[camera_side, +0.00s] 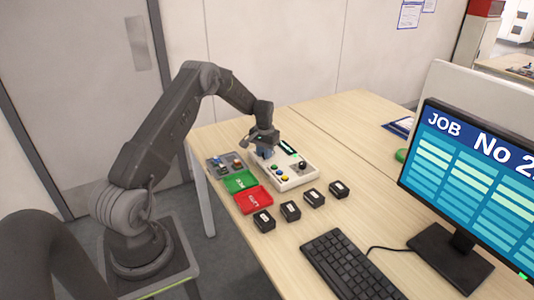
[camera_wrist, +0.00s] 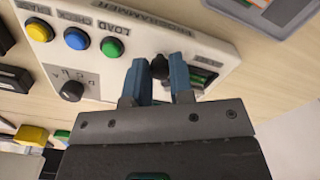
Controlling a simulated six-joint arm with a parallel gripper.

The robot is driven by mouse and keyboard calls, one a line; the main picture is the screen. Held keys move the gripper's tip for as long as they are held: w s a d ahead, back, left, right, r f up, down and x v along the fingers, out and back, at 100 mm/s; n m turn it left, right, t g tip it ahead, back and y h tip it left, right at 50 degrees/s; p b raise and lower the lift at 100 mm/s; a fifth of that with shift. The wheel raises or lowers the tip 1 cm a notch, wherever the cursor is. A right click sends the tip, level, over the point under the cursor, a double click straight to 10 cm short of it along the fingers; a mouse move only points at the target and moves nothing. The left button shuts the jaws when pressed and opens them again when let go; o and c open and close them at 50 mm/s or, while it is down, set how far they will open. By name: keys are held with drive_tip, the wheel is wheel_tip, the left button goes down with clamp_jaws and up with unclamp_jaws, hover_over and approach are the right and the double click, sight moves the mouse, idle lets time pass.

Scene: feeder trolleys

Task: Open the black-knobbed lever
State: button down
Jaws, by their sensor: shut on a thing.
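The black-knobbed lever (camera_wrist: 159,66) is on a white programmer box (camera_wrist: 225,58), beside a socket with a green part (camera_wrist: 203,78). My gripper (camera_wrist: 157,76) has its two blue fingers on either side of the black knob and is shut on it. In the side view my gripper (camera_side: 265,151) is low over the back left part of the white box (camera_side: 297,181) and hides the lever there. How far the lever is tilted cannot be told.
The box also carries yellow, blue and green buttons (camera_wrist: 75,39) and a black dial (camera_wrist: 71,91). A grey tray (camera_side: 216,159), a green tray (camera_side: 239,181) and a red tray (camera_side: 254,200) lie left of it. Several black blocks (camera_side: 290,211) and a keyboard (camera_side: 350,266) lie in front.

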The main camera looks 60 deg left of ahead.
drive_tip(key=shift+s+a+m, duration=0.2)
drive_tip(key=shift+a+m, duration=0.15)
drive_tip(key=shift+m, duration=0.65)
drive_tip(key=c, duration=1)
unclamp_jaws()
wheel_tip(320, 180, up, 14)
drive_tip(key=shift+f, duration=0.1)
